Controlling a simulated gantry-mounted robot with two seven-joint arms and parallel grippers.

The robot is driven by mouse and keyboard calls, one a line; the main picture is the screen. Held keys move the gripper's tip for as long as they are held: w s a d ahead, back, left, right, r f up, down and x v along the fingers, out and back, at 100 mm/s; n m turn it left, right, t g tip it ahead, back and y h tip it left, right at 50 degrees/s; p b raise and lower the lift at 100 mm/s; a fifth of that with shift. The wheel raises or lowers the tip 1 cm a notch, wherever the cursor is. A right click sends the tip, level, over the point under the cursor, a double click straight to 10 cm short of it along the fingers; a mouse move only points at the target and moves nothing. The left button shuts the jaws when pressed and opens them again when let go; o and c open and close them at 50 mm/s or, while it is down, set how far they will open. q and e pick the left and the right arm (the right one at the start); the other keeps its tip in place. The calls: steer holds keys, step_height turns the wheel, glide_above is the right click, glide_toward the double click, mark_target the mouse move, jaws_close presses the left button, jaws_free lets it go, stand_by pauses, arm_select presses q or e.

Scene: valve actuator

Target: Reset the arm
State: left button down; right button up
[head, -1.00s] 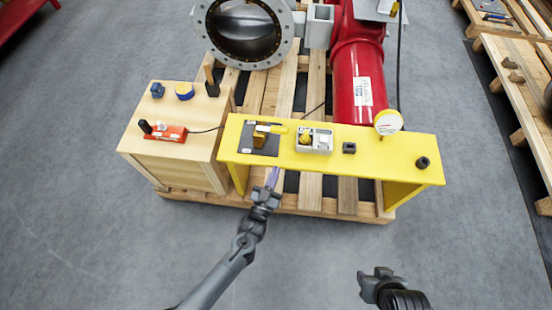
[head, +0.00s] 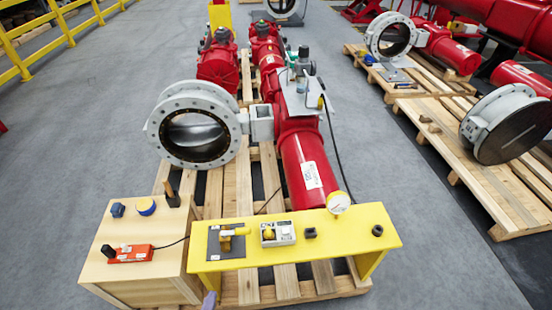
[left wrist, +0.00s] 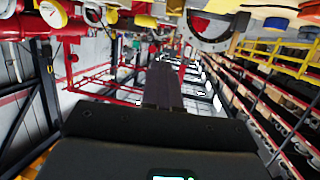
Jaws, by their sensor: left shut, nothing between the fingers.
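My left gripper (head: 209,300) shows only as a purplish fingertip at the bottom edge of the head view, in front of the gap between the wooden box and the yellow bench. In the left wrist view its dark fingers (left wrist: 163,85) are together, with nothing between them. My right gripper is out of view. The yellow bench (head: 340,229) carries a yellow-handled valve on a dark plate (head: 226,240), a grey box with a yellow knob (head: 278,233) and two small black fittings. The red valve actuator (head: 305,165) with its grey flanged valve (head: 195,125) lies behind the bench.
A wooden box (head: 120,225) at left holds a red switch unit (head: 130,254), a blue knob and a blue-yellow cap. Pallets with more valves lie at right. Grey floor is clear at left.

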arm_select(q)
steer(key=s+a+r+g+y+p, duration=0.1)
steer(key=s+a+r+g+p, duration=0.1)
steer(key=s+r+g, duration=0.4)
steer(key=s+a+r+g+p, duration=0.1)
steer(key=s+r+g+p, duration=0.1)
steer(key=s+r+g, duration=0.5)
step_height(320, 180, up, 33)
steer(key=s+t+p, duration=0.1)
steer(key=p, duration=3.4)
steer(key=shift+s+m+t, duration=0.35)
steer(key=shift+m+t, duration=0.05)
steer(key=shift+a, duration=0.1)
step_height(320, 180, down, 64)
steer(key=b, duration=6.4)
steer(key=shift+f, duration=0.15)
